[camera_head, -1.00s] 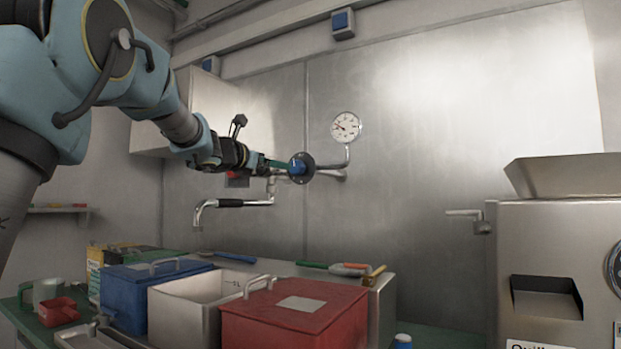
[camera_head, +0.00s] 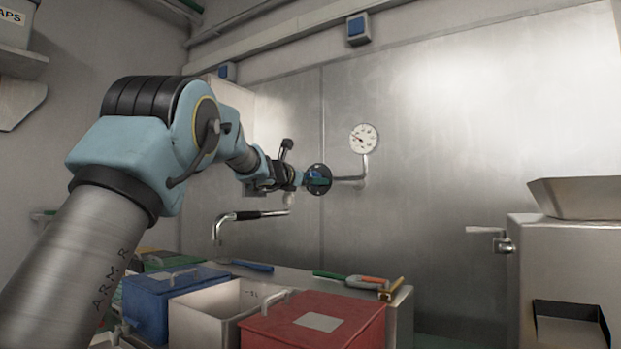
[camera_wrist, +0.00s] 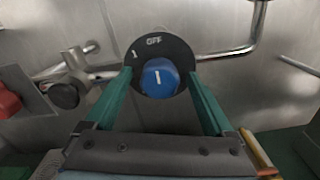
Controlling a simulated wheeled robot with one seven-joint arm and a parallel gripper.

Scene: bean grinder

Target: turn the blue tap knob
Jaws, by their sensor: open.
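The blue tap knob (camera_wrist: 160,78) sits on a round black dial plate (camera_wrist: 174,50) marked "OFF" and "1". A white line on the knob points up towards "OFF", tilted slightly left. My gripper (camera_wrist: 160,86) is open, with one green finger on each side of the knob. A small gap seems to show at the fingertips; I cannot tell whether either touches. In the head view my gripper (camera_head: 306,180) reaches the dial plate (camera_head: 319,180) on the metal wall and hides most of the knob.
A curved spout (camera_head: 222,222) hangs below my gripper, and a pressure gauge (camera_head: 363,138) is on the wall to the right. A red knob (camera_wrist: 8,102) is at the wrist view's left edge. Below stand a blue box (camera_head: 150,305), a white bin and a red box (camera_head: 312,330).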

